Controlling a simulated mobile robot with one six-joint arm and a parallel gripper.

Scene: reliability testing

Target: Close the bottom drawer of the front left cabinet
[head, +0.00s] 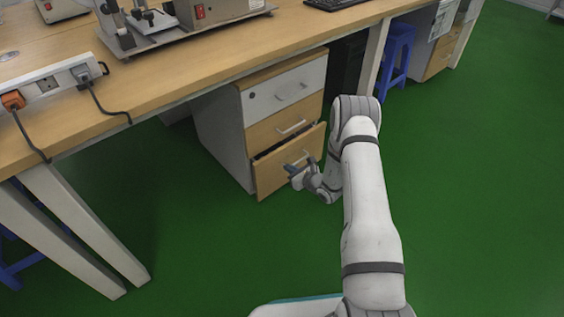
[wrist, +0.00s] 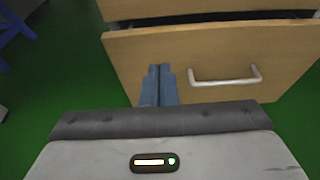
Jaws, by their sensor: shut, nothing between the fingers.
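The cabinet (head: 222,137) stands under the table, with a white top drawer (head: 285,88) and two wooden drawers below. Its bottom drawer (head: 268,180) is partly open, with a dark gap above its front. In the wrist view the drawer front (wrist: 215,55) fills the upper right, with its metal handle (wrist: 225,81) right of the fingers. My gripper (head: 291,168) is shut and empty in front of the drawer front, left of the handle. Its fingertips (wrist: 160,68) overlap the drawer front in the wrist view; whether they touch it I cannot tell.
The wooden table (head: 180,85) overhangs the cabinet and carries instruments and a power strip (head: 50,82). A blue stool (head: 397,55) stands under the table to the right. Table legs stand at left and right. The green floor (head: 480,180) is clear on the right.

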